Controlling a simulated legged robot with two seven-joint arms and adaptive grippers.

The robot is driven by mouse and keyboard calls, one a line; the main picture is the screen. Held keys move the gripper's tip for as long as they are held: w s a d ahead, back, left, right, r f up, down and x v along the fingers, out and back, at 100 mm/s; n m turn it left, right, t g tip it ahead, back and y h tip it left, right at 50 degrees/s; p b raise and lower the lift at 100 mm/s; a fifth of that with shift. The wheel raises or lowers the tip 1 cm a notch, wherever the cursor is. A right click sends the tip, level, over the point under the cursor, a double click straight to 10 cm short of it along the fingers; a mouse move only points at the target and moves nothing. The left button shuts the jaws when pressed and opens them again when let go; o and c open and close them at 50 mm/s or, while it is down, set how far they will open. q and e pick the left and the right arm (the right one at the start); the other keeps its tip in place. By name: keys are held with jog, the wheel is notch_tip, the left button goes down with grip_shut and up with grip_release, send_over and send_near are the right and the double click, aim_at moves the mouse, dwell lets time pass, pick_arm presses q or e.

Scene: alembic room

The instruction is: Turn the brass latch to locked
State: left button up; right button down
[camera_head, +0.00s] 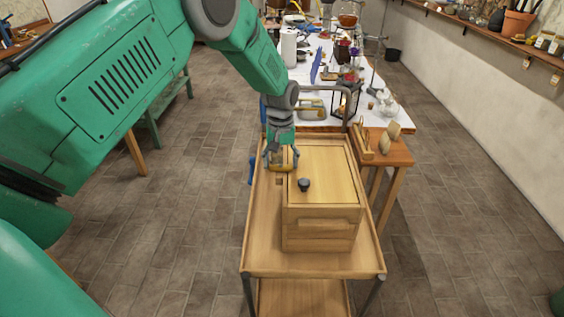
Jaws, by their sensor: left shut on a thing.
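A pale wooden box (340,180) with a flat lid stands on a wooden cart (262,235). A black knob (304,184) sits on the lid near its left edge. My left arm reaches in from the upper left, and my left gripper (284,165) points down at the box's left side, behind the knob. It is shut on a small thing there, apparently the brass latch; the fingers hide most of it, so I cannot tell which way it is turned. My right gripper is not in view.
The cart has a raised rim and a lower shelf (300,297). Behind it stands a white-topped table (312,70) crowded with glassware and tools. A small wooden stand (398,152) is at the cart's right.

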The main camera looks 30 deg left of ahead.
pick_arm(q)
jog(key=shift+d+r, duration=0.15)
jog(key=shift+d, duration=0.35)
jog(key=o, duration=1.2)
jog(key=shift+a+r, duration=0.2)
jog(key=shift+r, duration=0.3)
jog(key=r, duration=1.1)
jog(key=shift+d, duration=0.2)
jog(key=shift+a+f, duration=0.1)
